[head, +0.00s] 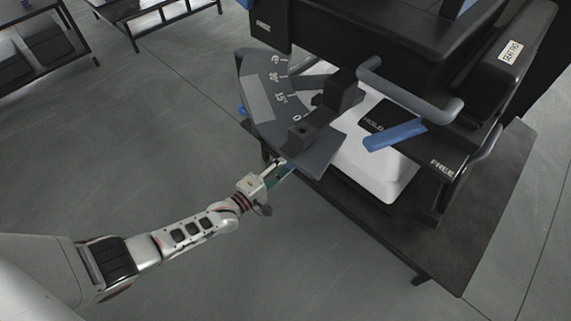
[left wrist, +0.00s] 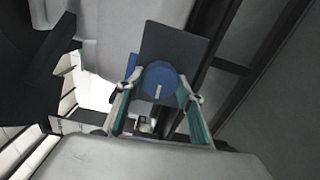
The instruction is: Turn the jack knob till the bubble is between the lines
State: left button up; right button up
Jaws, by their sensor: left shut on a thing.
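A round blue knob (left wrist: 160,76) with a white pointer mark shows in the left wrist view, in front of a dark square plate (left wrist: 176,46). My left gripper (head: 282,168) is under the near edge of the machine's angle plate in the head view. Its two green-lined fingers stand on either side of the knob in the left wrist view, shut on it. The white mark points down in that view. I cannot make out a bubble or its lines in either view. My right gripper is not in view.
The grey angle plate (head: 258,100) carries degree marks, with a dark block (head: 318,128) on it. A blue lever (head: 395,135) sits between the words HOLD and FREE. A dark table (head: 497,190) extends right. Open floor (head: 170,120) lies to the left.

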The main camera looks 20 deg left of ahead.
pick_arm(q)
jog(key=shift+d, duration=0.1)
dwell(0.3)
jog(key=o, duration=1.1)
jog(key=v, duration=1.2)
